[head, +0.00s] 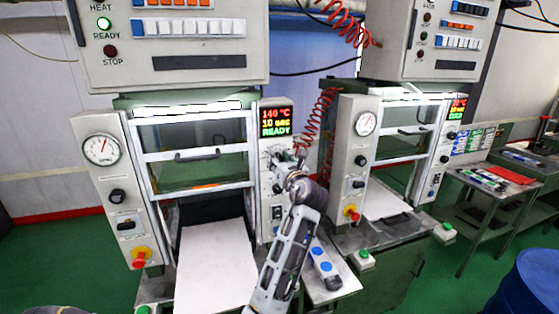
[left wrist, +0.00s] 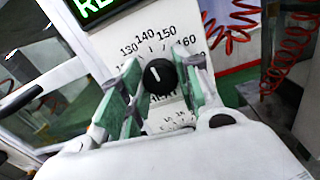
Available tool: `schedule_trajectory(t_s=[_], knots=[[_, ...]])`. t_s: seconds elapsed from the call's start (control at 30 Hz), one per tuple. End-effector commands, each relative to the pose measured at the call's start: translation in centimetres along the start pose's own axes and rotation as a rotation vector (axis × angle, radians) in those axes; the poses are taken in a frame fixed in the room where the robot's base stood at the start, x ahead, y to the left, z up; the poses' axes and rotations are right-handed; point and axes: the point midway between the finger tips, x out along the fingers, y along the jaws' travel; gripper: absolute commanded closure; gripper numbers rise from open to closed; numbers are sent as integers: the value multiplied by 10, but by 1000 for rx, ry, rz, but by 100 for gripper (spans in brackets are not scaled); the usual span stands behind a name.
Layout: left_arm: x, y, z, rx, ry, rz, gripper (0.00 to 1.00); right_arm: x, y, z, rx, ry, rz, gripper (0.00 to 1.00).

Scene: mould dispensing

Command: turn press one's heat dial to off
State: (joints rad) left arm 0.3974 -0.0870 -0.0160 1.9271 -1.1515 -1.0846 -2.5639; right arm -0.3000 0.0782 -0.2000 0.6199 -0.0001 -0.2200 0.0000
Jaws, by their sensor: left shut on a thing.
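Press one (head: 195,100) stands at the centre-left, with a lit display (head: 275,121) reading 140 °C, 10 sec and READY. Its heat dial (left wrist: 159,76) is a round black knob, seen in the left wrist view inside a printed scale with 130, 140, 150 and 160. The knob's white mark points up and slightly left, near 140. My left gripper (head: 283,159) is at the right-hand panel below the display, mostly hiding the dial in the head view. Its green-padded fingers (left wrist: 160,85) are shut on the dial, one on each side.
A second press (head: 385,135) stands close on the right, with a coiled red hose (head: 316,125) between the two. A red stop button (head: 138,259) is on press one's left panel. A side table (head: 500,190) is at the far right.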

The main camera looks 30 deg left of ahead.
Motion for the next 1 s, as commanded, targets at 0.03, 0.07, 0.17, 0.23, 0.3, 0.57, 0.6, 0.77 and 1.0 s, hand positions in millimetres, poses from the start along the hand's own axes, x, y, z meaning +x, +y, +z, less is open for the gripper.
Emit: schedule_trajectory(t_s=[0.03, 0.07, 0.17, 0.23, 0.3, 0.57, 0.6, 0.77, 1.0], knots=[[0, 0, 1, -13, 2, -1, 91, -3, 0, 0, 0, 0, -1, 60], [0, 0, 1, -24, 2, -1, 91, -4, -1, 0, 0, 0, -1, 60], [0, 0, 1, -67, 3, -1, 91, -8, -1, -1, 0, 0, -1, 60], [0, 0, 1, -103, 5, -1, 91, -10, 0, -1, 0, 0, -1, 60], [0, 0, 1, -143, 6, -1, 91, -13, 0, -1, 0, 0, -1, 60], [0, 1, 1, -314, 12, -2, 91, -23, 0, -2, 0, 0, 0, 60], [0, 1, 1, -342, 13, -2, 91, -24, 0, -2, 0, 0, 0, 60], [0, 1, 1, -453, 16, -2, 91, -28, 1, -2, 0, 0, 1, 60], [0, 1, 0, -628, 22, -3, 91, -31, 3, -2, -1, -1, 3, 60]])
